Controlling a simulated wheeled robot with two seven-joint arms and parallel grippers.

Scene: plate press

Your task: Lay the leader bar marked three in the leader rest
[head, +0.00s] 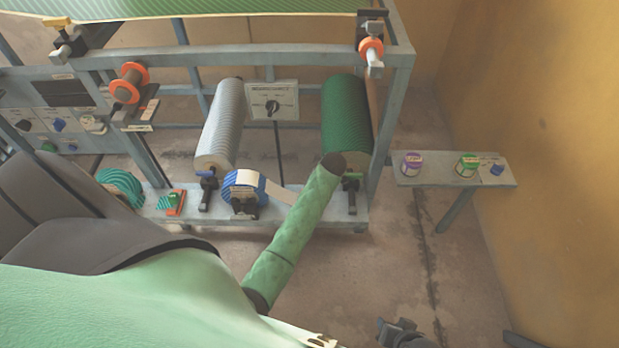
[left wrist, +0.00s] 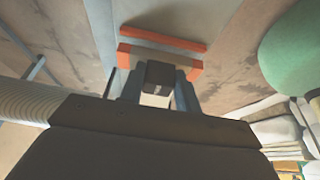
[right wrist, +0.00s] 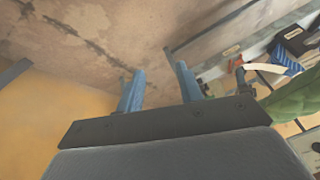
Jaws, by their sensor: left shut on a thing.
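My left gripper (left wrist: 158,88) shows in the left wrist view, its blue fingers closed on a dark block with a small pale mark. This block seems part of a bar (left wrist: 158,58), tan with orange ends, lying crosswise beyond the fingers. I cannot read a number on it. A separate orange strip (left wrist: 165,33) shows just past the bar. In the head view my left gripper is hidden. My right gripper (right wrist: 158,72) is open and empty, fingers apart over bare floor; its dark tip shows at the bottom of the head view (head: 400,330). I cannot pick out the leader rest for certain.
On the press frame stand a grey roll (head: 222,125), a green roll (head: 346,118) and a blue tape roll (head: 243,190). A red-orange piece (head: 176,203) sits on the low rail. A side shelf (head: 415,180) holds small jars.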

